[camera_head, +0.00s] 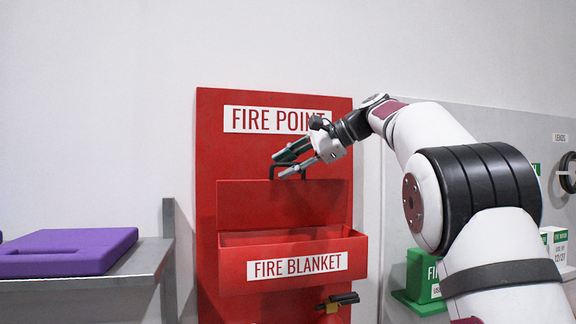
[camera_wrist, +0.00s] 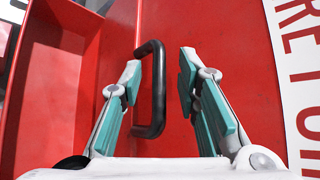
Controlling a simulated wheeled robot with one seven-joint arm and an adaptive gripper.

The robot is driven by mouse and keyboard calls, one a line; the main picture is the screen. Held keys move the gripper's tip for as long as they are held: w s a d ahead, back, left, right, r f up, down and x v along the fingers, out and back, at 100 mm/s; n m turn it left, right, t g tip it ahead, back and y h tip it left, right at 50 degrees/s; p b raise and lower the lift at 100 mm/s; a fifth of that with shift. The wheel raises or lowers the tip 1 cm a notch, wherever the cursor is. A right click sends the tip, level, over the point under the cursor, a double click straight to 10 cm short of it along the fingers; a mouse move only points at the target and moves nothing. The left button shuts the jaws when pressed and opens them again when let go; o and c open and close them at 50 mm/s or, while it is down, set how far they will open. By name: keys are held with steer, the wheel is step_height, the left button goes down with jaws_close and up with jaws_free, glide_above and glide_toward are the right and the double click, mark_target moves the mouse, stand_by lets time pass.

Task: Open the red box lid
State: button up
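The red box (camera_head: 232,271) labelled FIRE BLANKET hangs on a red back panel. Its red lid (camera_head: 250,205) stands raised against the panel, and the box's open top shows below it. The black lid handle (camera_wrist: 160,92) is at the lid's upper edge in the head view, partly hidden by my gripper. My gripper (camera_head: 286,163) is at this handle. In the wrist view my gripper (camera_wrist: 161,67) has its fingers apart, with the handle between them, nearer the left finger. A clear gap shows on the right, so it is not clamped.
A FIRE POINT sign (camera_head: 274,120) is above the lid. A black and yellow object (camera_head: 338,302) is below the box. A shelf (camera_head: 150,258) with a purple case (camera_head: 75,252) is on the left. Green boxes (camera_head: 421,277) stand at right, partly behind my arm.

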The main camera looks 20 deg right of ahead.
steer(key=v, duration=1.2)
stand_by(0.3)
steer(key=s+a+f+n+g+h, duration=0.1)
steer(key=s+a+f+n+h, duration=0.2)
steer(key=s+f, duration=0.35)
steer(key=s+a+f+n+h, duration=0.1)
steer(key=s+a+f+h, duration=0.1)
steer(key=s+a+f, duration=0.5)
steer(key=s+d+f+n+g+h, duration=0.1)
steer(key=s+f+n+h, duration=0.4)
steer(key=s+f, duration=1.5)
steer(key=n, duration=0.4)
steer(key=shift+s+d+f+n, duration=0.25)
steer(key=shift+s+f+n, duration=0.05)
steer(key=shift+s+f, duration=0.05)
